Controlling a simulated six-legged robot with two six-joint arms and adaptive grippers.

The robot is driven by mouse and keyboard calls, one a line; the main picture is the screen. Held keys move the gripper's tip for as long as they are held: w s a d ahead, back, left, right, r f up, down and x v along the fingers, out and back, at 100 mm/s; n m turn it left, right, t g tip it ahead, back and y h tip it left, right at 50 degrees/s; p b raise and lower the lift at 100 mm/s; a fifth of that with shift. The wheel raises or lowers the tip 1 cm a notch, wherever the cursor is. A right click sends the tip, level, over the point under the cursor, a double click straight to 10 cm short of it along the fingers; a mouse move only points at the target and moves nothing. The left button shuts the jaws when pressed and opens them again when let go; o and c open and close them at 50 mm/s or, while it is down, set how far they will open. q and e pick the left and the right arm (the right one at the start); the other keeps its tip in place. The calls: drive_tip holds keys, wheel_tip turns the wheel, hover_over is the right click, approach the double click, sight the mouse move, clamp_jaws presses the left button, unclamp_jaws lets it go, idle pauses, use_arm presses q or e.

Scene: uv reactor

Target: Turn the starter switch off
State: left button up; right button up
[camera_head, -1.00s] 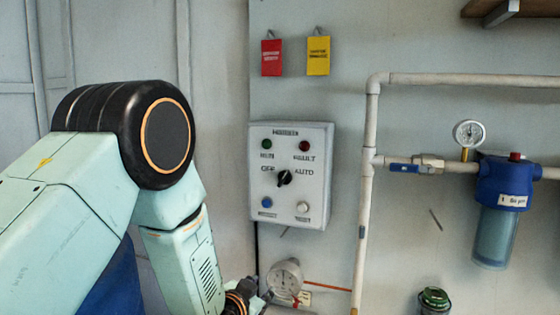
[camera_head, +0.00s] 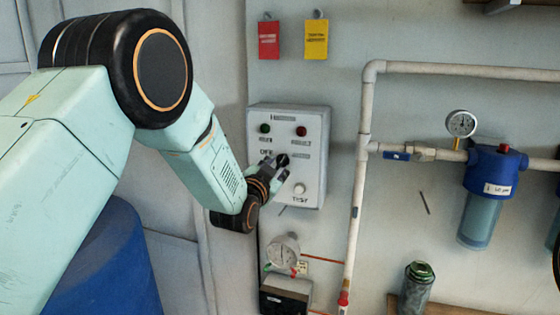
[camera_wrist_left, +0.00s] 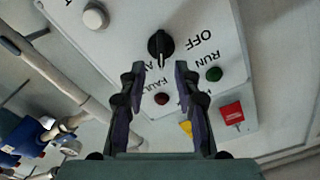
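The grey starter box (camera_head: 316,195) hangs on the wall in the head view. Its black rotary switch (camera_head: 284,160) is partly covered by my left gripper (camera_head: 276,163). In the left wrist view the switch (camera_wrist_left: 160,45) lies just beyond and between the fingertips, with its pointer mark down, on the AUTO side and away from the OFF label (camera_wrist_left: 200,41). My left gripper (camera_wrist_left: 160,72) is open there with nothing between its fingers; contact with the switch cannot be made out. My right gripper is not in view.
A green lamp (camera_head: 265,128), a red lamp (camera_head: 301,131) and a white button (camera_head: 299,189) sit around the switch. A vertical pipe (camera_head: 357,190) runs close to the right of the box. Red (camera_head: 269,40) and yellow (camera_head: 316,39) tags hang above.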

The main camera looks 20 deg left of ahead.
sight(282, 161)
use_arm(q)
drive_tip(key=shift+w+a+f, duration=0.1)
drive_tip(key=shift+w+a, duration=0.05)
drive_tip(key=shift+w, duration=1.55)
drive_tip(key=shift+s+d, duration=0.15)
drive_tip(key=shift+d, duration=0.05)
drive_tip(key=shift+a, duration=0.2)
drive_tip(key=c, duration=0.4)
drive_tip(key=shift+d, duration=0.1)
clamp_jaws()
